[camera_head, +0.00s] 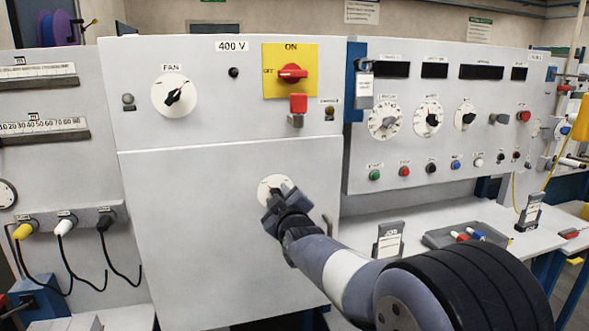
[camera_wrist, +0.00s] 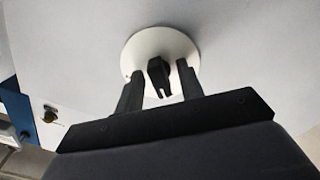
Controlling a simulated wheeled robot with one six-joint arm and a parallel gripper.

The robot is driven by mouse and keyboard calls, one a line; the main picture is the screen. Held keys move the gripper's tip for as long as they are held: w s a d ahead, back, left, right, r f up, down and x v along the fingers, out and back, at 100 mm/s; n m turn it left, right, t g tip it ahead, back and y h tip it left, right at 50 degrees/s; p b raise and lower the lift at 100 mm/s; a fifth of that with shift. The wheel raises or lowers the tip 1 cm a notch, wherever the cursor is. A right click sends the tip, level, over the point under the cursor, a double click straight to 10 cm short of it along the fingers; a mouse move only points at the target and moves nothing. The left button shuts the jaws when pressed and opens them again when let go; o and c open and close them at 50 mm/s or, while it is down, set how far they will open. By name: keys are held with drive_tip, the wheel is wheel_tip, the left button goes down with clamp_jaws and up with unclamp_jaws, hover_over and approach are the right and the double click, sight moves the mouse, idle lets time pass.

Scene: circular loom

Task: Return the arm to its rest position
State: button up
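My arm reaches up from the lower right in the head view to the front of a grey cabinet. My gripper (camera_head: 278,198) is at a small white round dial (camera_head: 267,184) on the lower door panel and hides part of it. In the wrist view the dial's white disc (camera_wrist: 146,42) carries a black knob (camera_wrist: 157,72). The two fingers of my gripper (camera_wrist: 159,84) stand open, one on each side of the knob. A gap shows between each finger and the knob. How deep the fingertips reach around the knob is hard to tell.
Above are the FAN dial (camera_head: 171,95) and a red switch (camera_head: 292,73) on a yellow plate. A control panel (camera_head: 437,150) with dials and buttons stands right. Below it, a bench (camera_head: 481,212) holds a grey tray and a label stand (camera_head: 389,241). Cables hang left.

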drive_tip(key=shift+s+m, duration=0.15)
drive_tip(key=shift+m, duration=2.65)
